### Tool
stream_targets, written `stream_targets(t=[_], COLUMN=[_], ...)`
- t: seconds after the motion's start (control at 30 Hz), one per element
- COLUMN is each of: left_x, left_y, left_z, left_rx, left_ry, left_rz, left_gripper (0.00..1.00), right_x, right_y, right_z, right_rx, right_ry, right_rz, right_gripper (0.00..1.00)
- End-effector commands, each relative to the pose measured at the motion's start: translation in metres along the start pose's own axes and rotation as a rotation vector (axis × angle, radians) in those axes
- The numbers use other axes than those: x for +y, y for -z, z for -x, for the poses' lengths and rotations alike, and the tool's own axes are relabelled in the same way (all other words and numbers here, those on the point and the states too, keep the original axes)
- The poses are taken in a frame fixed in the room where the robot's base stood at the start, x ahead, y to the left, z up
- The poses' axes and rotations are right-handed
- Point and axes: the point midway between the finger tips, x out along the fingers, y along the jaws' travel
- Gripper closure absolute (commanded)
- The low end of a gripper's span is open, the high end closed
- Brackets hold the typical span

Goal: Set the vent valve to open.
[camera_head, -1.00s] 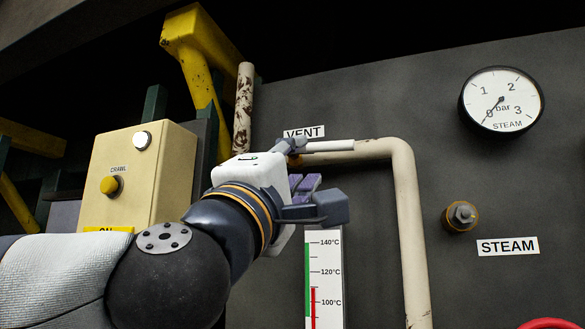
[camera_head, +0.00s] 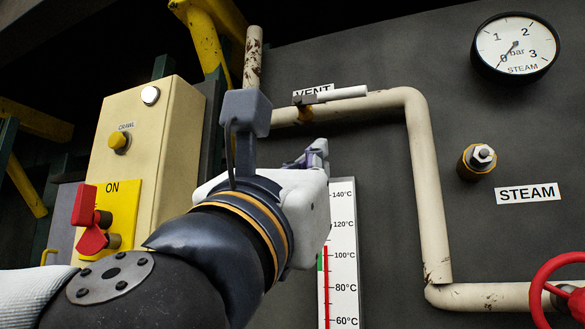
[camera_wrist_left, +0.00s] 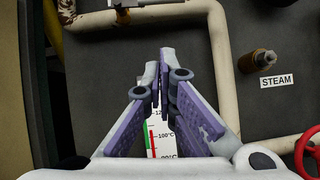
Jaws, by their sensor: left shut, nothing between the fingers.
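The handle lies about level, pointing right, roughly in line with the pipe's upper run. In the left wrist view the valve (camera_wrist_left: 122,14) shows at the top, partly cut off by the frame edge. My left gripper (camera_head: 318,150) is below the valve, apart from it, in front of the panel and thermometer. In the left wrist view its purple-padded fingers (camera_wrist_left: 161,78) are together and empty. My right gripper is not in view.
The cream pipe (camera_head: 424,190) bends down at the right. A steam gauge (camera_head: 516,46), a bolt-like fitting (camera_head: 480,158) and a red handwheel (camera_head: 541,290) are further right. The thermometer (camera_head: 343,240) is beside my gripper. A control box (camera_head: 140,160) with a red switch stands left.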

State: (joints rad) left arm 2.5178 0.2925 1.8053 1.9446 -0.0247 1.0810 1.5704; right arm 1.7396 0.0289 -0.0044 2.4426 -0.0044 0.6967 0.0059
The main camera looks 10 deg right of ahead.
Motion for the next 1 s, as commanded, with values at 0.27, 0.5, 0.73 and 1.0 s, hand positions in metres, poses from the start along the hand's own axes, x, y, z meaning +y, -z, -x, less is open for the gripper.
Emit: stream_targets(t=[0.27, 0.5, 0.73, 1.0], left_x=[-0.001, -0.002, -0.002, 0.000], left_y=[-0.009, -0.011, -0.033, -0.032], left_z=[-0.048, -0.100, -0.124, -0.128], left_rx=[-0.008, -0.008, -0.009, -0.003], left_ry=[0.000, 0.001, 0.002, 0.001], left_rz=[0.012, 0.010, 0.009, 0.013], left_gripper=[1.00, 1.00, 1.00, 1.00], right_x=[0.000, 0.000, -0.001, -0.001], right_y=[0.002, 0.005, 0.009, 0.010], right_z=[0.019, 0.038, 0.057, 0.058], right_rx=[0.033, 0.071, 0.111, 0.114], right_ry=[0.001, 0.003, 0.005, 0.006], right_rz=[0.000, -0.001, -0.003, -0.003], right_gripper=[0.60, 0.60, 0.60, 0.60])
